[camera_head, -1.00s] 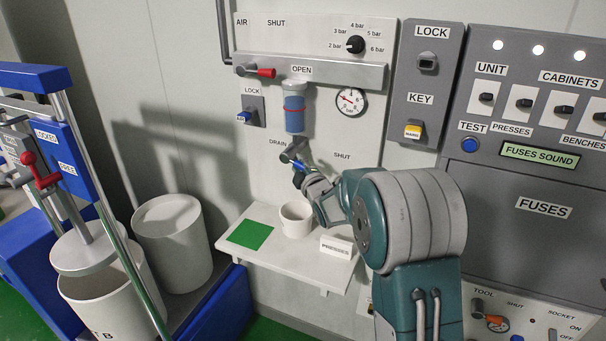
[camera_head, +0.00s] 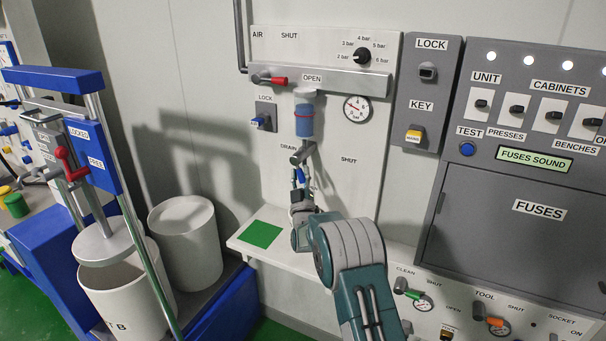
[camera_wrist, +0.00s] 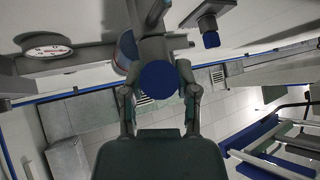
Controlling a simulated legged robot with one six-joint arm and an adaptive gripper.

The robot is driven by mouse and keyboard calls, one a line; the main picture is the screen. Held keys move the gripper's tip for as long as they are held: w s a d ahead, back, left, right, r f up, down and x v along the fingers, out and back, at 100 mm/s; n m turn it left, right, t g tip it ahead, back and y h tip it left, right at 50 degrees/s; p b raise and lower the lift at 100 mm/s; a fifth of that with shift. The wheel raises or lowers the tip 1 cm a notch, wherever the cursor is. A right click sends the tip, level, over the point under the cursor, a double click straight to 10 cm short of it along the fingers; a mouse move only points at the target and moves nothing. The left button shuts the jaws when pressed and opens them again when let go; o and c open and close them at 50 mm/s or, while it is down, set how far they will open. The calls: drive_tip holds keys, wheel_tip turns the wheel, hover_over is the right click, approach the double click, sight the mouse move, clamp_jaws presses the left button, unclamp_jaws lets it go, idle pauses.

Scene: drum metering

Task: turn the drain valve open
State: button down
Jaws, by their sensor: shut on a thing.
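The drain valve (camera_head: 302,153) is a grey fitting on the white panel, below a blue filter bowl and between the labels DRAIN and SHUT. Its blue lever (camera_head: 301,174) points roughly down in the head view. My gripper (camera_head: 300,188) is at the lever from below, shut on it. In the wrist view, the blue round end of the lever (camera_wrist: 158,82) sits between my two fingers, with the grey valve body behind it. My arm hides the panel just below the valve.
The filter bowl (camera_head: 304,121) hangs right above the valve. A shelf (camera_head: 240,244) with a green patch (camera_head: 260,235) lies below, partly behind my arm. A lock switch (camera_head: 264,117) is at left and a gauge (camera_head: 357,109) at right. White drums stand further left.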

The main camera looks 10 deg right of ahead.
drive_tip(key=m+h, duration=0.2)
drive_tip(key=m, duration=0.1)
drive_tip(key=a+m+h, duration=0.1)
drive_tip(key=m+h, duration=0.2)
drive_tip(key=w+f+m+h, duration=0.1)
drive_tip(key=m+h, duration=0.2)
drive_tip(key=shift+a+f+m+g, duration=0.1)
drive_tip(key=shift+a+m+g, duration=0.15)
drive_tip(key=shift+m+g, duration=0.05)
drive_tip(key=shift+m+h, duration=0.4)
drive_tip(key=shift+h, duration=0.2)
drive_tip(key=shift+c, duration=1.8)
unclamp_jaws()
drive_tip(key=shift+w+f, duration=0.1)
drive_tip(key=shift+a+r, duration=0.1)
drive_tip(key=shift+r, duration=0.2)
drive_tip(key=v, duration=1.2)
drive_tip(key=shift+a, duration=0.15)
